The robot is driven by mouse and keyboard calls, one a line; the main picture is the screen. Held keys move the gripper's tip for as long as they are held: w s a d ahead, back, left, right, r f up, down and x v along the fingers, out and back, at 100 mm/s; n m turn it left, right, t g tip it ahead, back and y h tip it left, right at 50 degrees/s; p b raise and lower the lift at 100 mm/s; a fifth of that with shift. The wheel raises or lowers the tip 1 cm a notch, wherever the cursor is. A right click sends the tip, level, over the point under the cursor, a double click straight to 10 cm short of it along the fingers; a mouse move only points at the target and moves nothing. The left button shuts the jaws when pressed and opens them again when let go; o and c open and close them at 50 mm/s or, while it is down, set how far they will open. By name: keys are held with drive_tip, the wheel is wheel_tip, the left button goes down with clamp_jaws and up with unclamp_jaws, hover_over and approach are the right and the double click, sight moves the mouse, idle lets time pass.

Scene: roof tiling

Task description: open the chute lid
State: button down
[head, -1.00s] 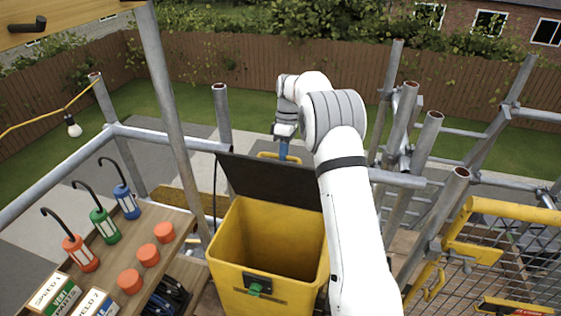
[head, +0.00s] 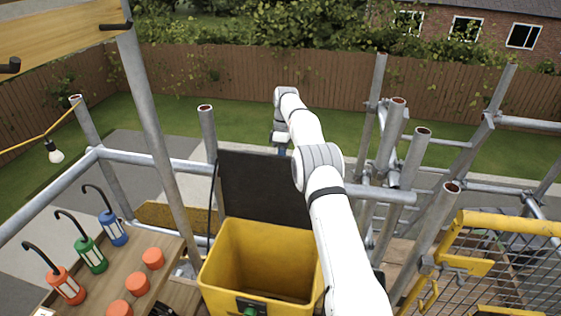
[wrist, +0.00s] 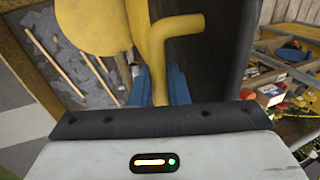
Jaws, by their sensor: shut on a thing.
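The chute is a yellow open-topped box (head: 222,272) in the lower middle of the head view, with a green latch (head: 250,311) on its front. Its dark lid (head: 262,190) stands up at the back edge, and the mouth is uncovered. My arm crosses in front of the lid's right side. My gripper (head: 281,150) is at the lid's top edge, mostly behind it. In the wrist view my gripper (wrist: 160,88) has its blue fingers shut on the yellow lid handle (wrist: 178,24), one finger on each side. The lid's dark panel (wrist: 212,60) shows beside it.
A wooden shelf (head: 165,270) at left holds red, green and blue lanterns (head: 90,254) and orange pucks (head: 138,284). Scaffold poles (head: 152,130) stand left and right of the chute. A yellow gate (head: 470,262) is at right. Open lawn (head: 240,115) lies beyond.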

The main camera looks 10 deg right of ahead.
drive_tip(key=shift+w+f, duration=0.1)
drive_tip(key=shift+f, duration=0.4)
drive_tip(key=c, duration=1.9)
unclamp_jaws()
drive_tip(key=shift+a, duration=0.1)
drive_tip(key=o, duration=0.3)
drive_tip(key=shift+w, duration=0.2)
drive_tip(key=shift+o, duration=1)
drive_tip(key=shift+r, duration=0.2)
